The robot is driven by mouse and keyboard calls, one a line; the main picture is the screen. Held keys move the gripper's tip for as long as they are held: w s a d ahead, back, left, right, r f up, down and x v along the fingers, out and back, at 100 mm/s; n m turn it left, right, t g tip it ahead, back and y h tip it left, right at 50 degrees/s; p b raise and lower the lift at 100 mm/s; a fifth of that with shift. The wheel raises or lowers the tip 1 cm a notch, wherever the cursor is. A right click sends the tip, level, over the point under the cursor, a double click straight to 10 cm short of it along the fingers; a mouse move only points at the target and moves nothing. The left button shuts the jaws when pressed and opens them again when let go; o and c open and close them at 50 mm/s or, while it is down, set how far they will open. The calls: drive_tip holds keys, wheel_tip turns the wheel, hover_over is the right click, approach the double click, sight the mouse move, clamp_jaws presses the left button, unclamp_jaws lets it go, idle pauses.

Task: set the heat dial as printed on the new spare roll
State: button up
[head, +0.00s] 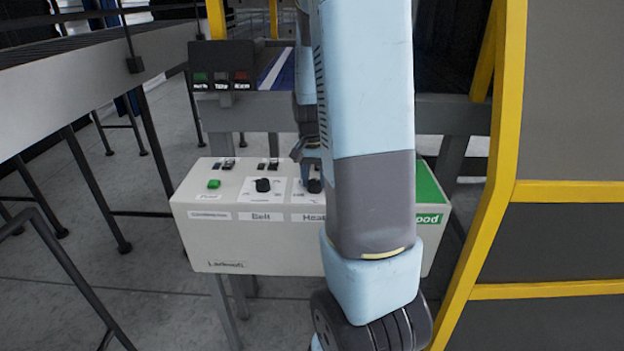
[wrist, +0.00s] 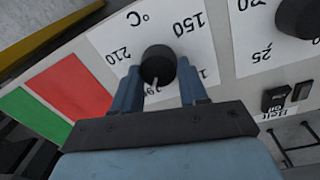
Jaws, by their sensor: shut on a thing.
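The heat dial (wrist: 158,60) is a black round knob on a white scale card in the wrist view. The card reads °C, with 150 and 210 legible; other figures by the fingers are partly covered, and I cannot read the dial's setting. My gripper (wrist: 159,72) is shut on the dial, one blue finger on each side. In the head view the heat dial (head: 314,186) shows beside my arm, above a partly covered "Heat" label, and my gripper is mostly hidden. I see no spare roll in either view.
The belt dial (head: 263,185) stands left of the heat dial on the white control box (head: 250,252), with a green button (head: 214,184) further left. A red panel (wrist: 68,88) and a green panel (wrist: 33,115) lie beside the heat card. A yellow frame (head: 497,190) stands at right.

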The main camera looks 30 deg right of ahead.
sight(311, 180)
drive_tip(key=o, duration=0.8)
drive_tip(key=shift+a, duration=0.25)
drive_tip(key=shift+o, duration=1.2)
drive_tip(key=shift+d, duration=0.1)
wheel_tip(311, 180, up, 14)
drive_tip(key=shift+w+a+f, duration=0.2)
drive_tip(key=shift+w+a, duration=0.05)
drive_tip(key=shift+w, duration=0.05)
drive_tip(key=s+a+r+n+t, duration=0.3)
drive_tip(key=s+a+r+n, duration=0.1)
drive_tip(key=s+a, duration=0.4)
drive_tip(key=s+a+r+n+t, duration=0.3)
drive_tip(key=s+a+r+n, duration=0.1)
drive_tip(key=s+a, duration=0.4)
drive_tip(key=shift+s+a+n, duration=0.25)
drive_tip(key=shift+s+n, duration=0.55)
drive_tip(key=shift+s, duration=0.35)
